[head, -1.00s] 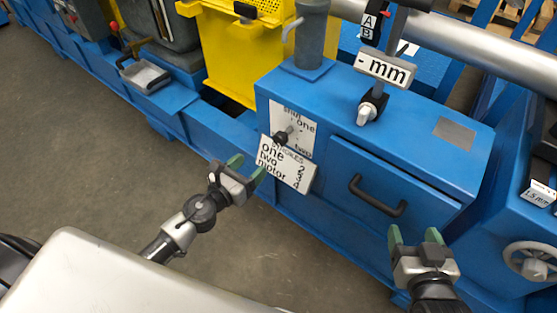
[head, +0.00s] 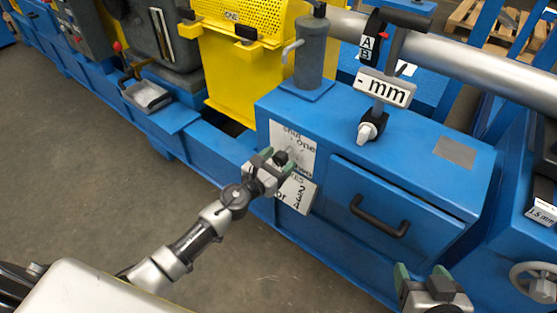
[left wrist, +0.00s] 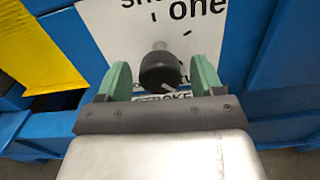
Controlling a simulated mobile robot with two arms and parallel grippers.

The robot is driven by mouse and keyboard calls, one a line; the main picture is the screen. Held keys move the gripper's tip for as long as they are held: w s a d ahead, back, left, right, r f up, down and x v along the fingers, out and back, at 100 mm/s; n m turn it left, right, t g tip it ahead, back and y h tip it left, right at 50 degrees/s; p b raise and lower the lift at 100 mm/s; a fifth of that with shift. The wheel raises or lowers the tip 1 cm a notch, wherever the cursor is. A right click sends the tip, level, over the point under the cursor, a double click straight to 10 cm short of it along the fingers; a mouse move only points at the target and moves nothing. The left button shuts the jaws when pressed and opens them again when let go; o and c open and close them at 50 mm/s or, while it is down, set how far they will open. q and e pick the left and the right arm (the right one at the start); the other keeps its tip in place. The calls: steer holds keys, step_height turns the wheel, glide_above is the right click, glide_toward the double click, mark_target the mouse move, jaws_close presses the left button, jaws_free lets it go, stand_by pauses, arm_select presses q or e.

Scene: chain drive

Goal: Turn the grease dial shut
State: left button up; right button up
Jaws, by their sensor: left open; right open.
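The grease dial (head: 281,157) is a small black knob on a silver stem, on a white plate (head: 296,136) at the left of the blue cabinet's front. The left wrist view shows the black knob (left wrist: 160,70) close up, with "one" and part of another word printed above it. Which mark it points to is not clear. My left gripper (head: 278,159) is open at the dial, its green fingers (left wrist: 162,80) on either side of the knob with a visible gap. My right gripper (head: 421,274) is open and empty, low in front of the cabinet's drawer.
A lower label plate (head: 300,193) is partly hidden by my left gripper. A black drawer handle (head: 379,216) sticks out to the right. A pale knob (head: 367,131) sits below the "- mm" sign (head: 386,88). The grey floor (head: 85,160) in front is clear.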

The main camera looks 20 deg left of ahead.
arm_select(q)
steer(key=shift+w, duration=0.1)
steer(key=c, duration=0.9)
steer(key=shift+c, duration=0.2)
